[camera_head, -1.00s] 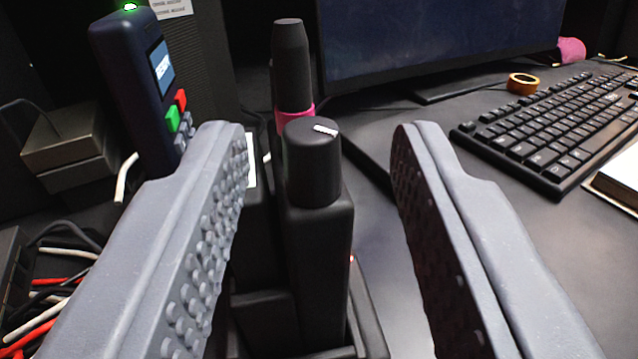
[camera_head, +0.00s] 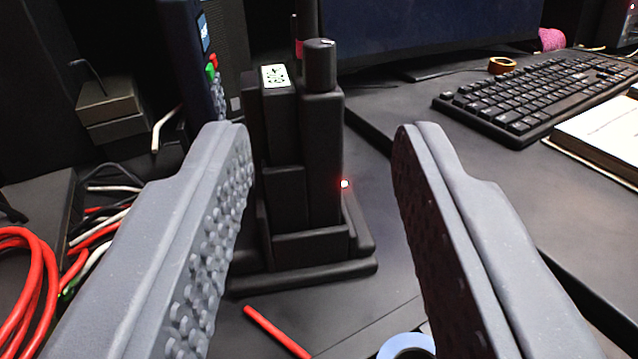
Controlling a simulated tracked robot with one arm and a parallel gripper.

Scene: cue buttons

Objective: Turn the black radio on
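The black radio (camera_head: 322,150) stands upright in a black base (camera_head: 305,268) on the dark desk. A round black knob (camera_head: 320,68) with a small white mark tops its right part. A thick antenna with a pink band rises behind the knob and is cut off by the top edge. A small light-coloured display (camera_head: 274,76) sits on top of its left part. A red light (camera_head: 345,184) glows at its right side. My gripper (camera_head: 322,140) is open and empty. Its two fingers lie left and right of the radio in the picture, apart from it, with the radio farther away.
A dark blue handset (camera_head: 188,60) with coloured buttons stands behind left. Red and white cables (camera_head: 85,235) lie at left. A monitor (camera_head: 420,30), keyboard (camera_head: 540,100) and book (camera_head: 605,135) are at right. A red stick (camera_head: 277,332) and blue tape roll (camera_head: 408,346) lie in front.

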